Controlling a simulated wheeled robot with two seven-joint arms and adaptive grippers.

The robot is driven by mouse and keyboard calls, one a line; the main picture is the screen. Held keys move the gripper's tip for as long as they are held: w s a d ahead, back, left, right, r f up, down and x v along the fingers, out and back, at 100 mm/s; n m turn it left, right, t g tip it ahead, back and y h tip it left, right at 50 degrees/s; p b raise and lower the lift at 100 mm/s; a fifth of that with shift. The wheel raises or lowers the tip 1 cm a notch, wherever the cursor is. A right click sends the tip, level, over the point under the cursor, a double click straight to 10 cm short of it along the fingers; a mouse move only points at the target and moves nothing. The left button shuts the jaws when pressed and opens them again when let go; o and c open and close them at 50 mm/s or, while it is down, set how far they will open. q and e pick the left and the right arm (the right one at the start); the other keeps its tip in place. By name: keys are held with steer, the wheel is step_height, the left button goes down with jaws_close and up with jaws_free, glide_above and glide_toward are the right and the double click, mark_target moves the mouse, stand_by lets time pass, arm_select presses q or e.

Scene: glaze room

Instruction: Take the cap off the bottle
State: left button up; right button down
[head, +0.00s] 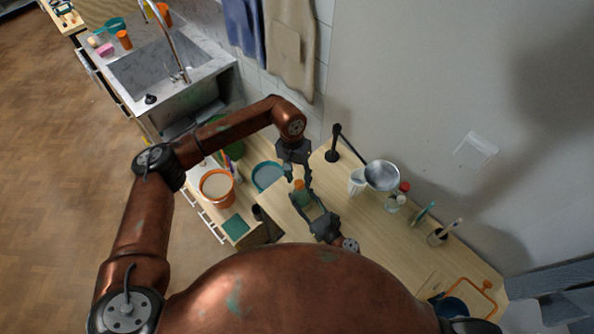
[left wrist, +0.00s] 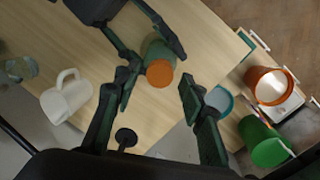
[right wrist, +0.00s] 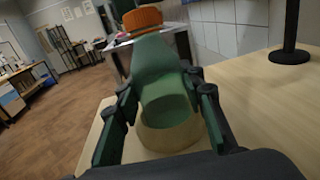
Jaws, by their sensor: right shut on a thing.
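The green bottle (right wrist: 165,75) with a ribbed orange cap (right wrist: 142,20) stands upright near the table's edge. My right gripper (right wrist: 158,98) is shut on the bottle's body, a finger on each side, below the cap. In the left wrist view the orange cap (left wrist: 160,73) is seen from above, on the green bottle (left wrist: 157,50). My left gripper (left wrist: 147,90) is open above the cap, its fingers apart and not touching it. In the head view the cap (head: 299,185) shows just below my left gripper (head: 297,172), with my right gripper (head: 318,208) beside the bottle.
A white mug (left wrist: 66,97), a lamp with a metal shade (head: 382,175), a red-lidded jar (head: 395,202) and a brush cup (head: 437,236) stand along the wall. An orange bucket (head: 216,186) is left of the table (head: 375,245). The tabletop's middle is clear.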

arm_select(q)
steer(key=shift+f, duration=0.45)
arm_select(e)
steer(key=shift+d, duration=0.1)
arm_select(q)
jaws_close()
steer(key=shift+d, duration=0.1)
